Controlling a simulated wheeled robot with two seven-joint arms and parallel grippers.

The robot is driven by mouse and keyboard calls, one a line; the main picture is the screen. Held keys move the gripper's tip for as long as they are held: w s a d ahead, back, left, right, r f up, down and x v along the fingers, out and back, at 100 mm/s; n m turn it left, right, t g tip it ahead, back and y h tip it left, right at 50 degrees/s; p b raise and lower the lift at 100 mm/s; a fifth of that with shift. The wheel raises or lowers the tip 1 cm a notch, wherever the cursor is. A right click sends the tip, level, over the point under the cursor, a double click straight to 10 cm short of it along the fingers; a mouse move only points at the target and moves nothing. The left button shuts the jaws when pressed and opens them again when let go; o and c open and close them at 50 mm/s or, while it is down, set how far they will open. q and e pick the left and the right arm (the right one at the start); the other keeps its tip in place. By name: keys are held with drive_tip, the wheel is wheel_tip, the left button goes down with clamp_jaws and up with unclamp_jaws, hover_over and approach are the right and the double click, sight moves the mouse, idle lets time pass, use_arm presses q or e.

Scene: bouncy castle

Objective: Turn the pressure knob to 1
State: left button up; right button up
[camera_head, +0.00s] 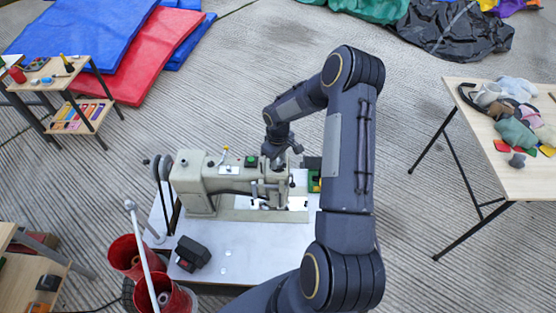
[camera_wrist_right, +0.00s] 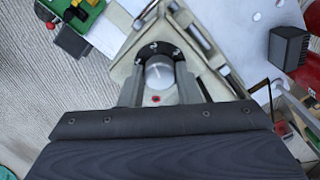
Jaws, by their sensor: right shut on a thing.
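The cream sewing machine (camera_head: 203,183) stands on a white work table (camera_head: 250,262) in the head view. My right gripper (camera_wrist_right: 158,88) is shut on this knob, with one finger on each side. My left gripper is not in view.
A green box (camera_head: 314,182) is right of the machine. A wooden table with fabric scraps (camera_head: 515,178) stands far right. Blue and red mats (camera_head: 150,50) lie behind.

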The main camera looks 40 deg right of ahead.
sight(278, 161)
drive_tip(key=n+b, duration=0.1)
drive_tip(key=n, duration=0.1)
drive_tip(key=shift+f+n, duration=0.1)
drive_tip(key=shift+n, duration=0.2)
drive_tip(key=n+b, duration=0.1)
drive_tip(key=n, duration=0.1)
drive_tip(key=shift+n, duration=0.3)
drive_tip(key=n, duration=0.5)
drive_tip(key=shift+n+b, duration=0.3)
drive_tip(key=shift+b, duration=0.1)
drive_tip(key=o, duration=1)
drive_tip(key=shift+r, duration=4.05)
